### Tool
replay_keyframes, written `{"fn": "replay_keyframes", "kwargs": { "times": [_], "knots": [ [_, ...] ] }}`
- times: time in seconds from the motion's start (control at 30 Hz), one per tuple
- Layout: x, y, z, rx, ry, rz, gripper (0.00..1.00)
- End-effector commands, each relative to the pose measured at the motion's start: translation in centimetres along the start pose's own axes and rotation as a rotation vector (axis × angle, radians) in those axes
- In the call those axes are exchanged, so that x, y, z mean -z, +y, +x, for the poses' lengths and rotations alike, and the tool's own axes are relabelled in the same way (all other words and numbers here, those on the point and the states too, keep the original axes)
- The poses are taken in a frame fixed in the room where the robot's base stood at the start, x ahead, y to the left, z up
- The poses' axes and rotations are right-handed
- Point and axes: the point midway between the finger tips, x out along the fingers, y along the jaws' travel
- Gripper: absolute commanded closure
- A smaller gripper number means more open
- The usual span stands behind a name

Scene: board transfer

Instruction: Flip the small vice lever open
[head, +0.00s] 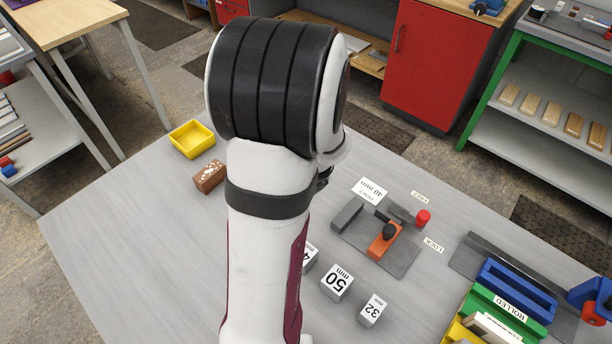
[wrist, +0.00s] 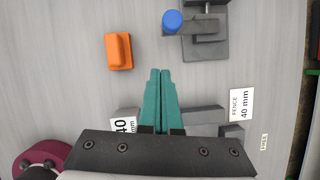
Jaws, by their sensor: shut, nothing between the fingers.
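A dark grey device that looks like the small vice (wrist: 207,47) stands at the top of the wrist view, partly cut off by the frame edge. Its short lever ends in a blue knob (wrist: 172,21), on the device's left side. My gripper (wrist: 160,73) has its green fingers shut together and empty. The fingertips point toward the blue knob and appear below it in the picture, apart from it. In the head view my arm hides the gripper and this device.
An orange block (wrist: 118,51) lies left of the fingers. A grey fixture (head: 398,265) with an orange slide (head: 383,240) and red knob (head: 423,217) stands right of my arm. Numbered blocks, including the 50 mm block (head: 337,282), stand near it. A yellow tray (head: 192,139) is at left.

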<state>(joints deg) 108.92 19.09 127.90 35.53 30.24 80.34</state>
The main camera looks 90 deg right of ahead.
Motion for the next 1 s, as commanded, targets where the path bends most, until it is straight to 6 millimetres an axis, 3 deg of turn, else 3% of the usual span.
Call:
{"fn": "replay_keyframes", "kwargs": {
  "times": [0.1,0.3,0.87,0.93,1.0],
  "knots": [
    [-0.1,0.0,-2.8,0.005,-0.003,0.000,1.00],
    [0.0,0.1,-5.7,0.002,0.000,0.002,1.00],
    [-0.1,0.3,-6.3,-0.001,0.002,-0.003,1.00],
    [-1.0,1.4,-6.2,-0.017,-0.002,-0.062,1.00],
    [-3.3,5.0,-5.9,-0.066,-0.016,-0.232,1.00]
  ]
}}
